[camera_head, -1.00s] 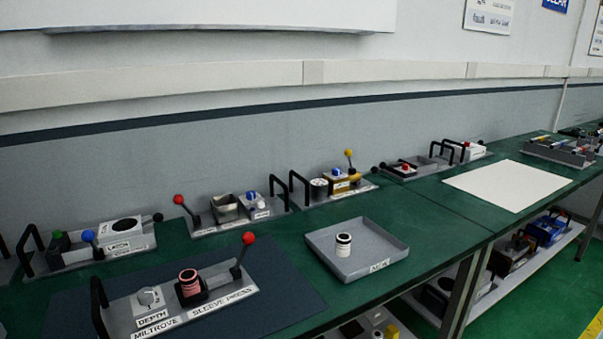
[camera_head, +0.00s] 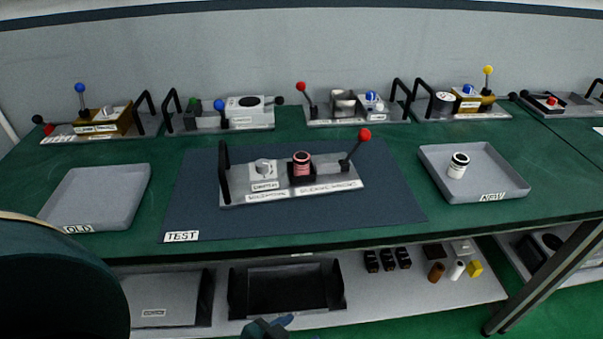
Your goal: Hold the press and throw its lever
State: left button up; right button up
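The sleeve press stands on the dark blue mat (camera_head: 400,205) in the middle of the bench. Its grey base (camera_head: 335,186) carries a black upright handle (camera_head: 224,175) at the left end, a pale dial block (camera_head: 264,172), and a red sleeve (camera_head: 301,163) in a black holder. Its lever (camera_head: 352,152), topped by a red ball (camera_head: 365,134), stands at the right end and leans up to the right. Neither gripper is clearly in view. A large dark rounded part of mine fills the lower left corner. A small dark piece at the bottom centre cannot be made out.
A grey OLD tray (camera_head: 62,195) stands empty on the left. The NEW tray (camera_head: 440,180) on the right holds a black-and-white sleeve (camera_head: 458,165). Several other lever fixtures line the back, including a blue-ball one (camera_head: 80,88). The mat around the press is clear.

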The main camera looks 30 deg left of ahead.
aim_at(364, 134)
jog(key=i+u, duration=0.1)
jog(key=u, duration=0.25)
jog(key=i+u, duration=0.15)
jog(key=u, duration=0.2)
jog(key=i+u, duration=0.1)
jog(key=u, duration=0.25)
jog(key=k+l, duration=0.3)
jog(key=k, duration=0.2)
jog(key=i+j, duration=0.25)
jog(key=i, duration=0.25)
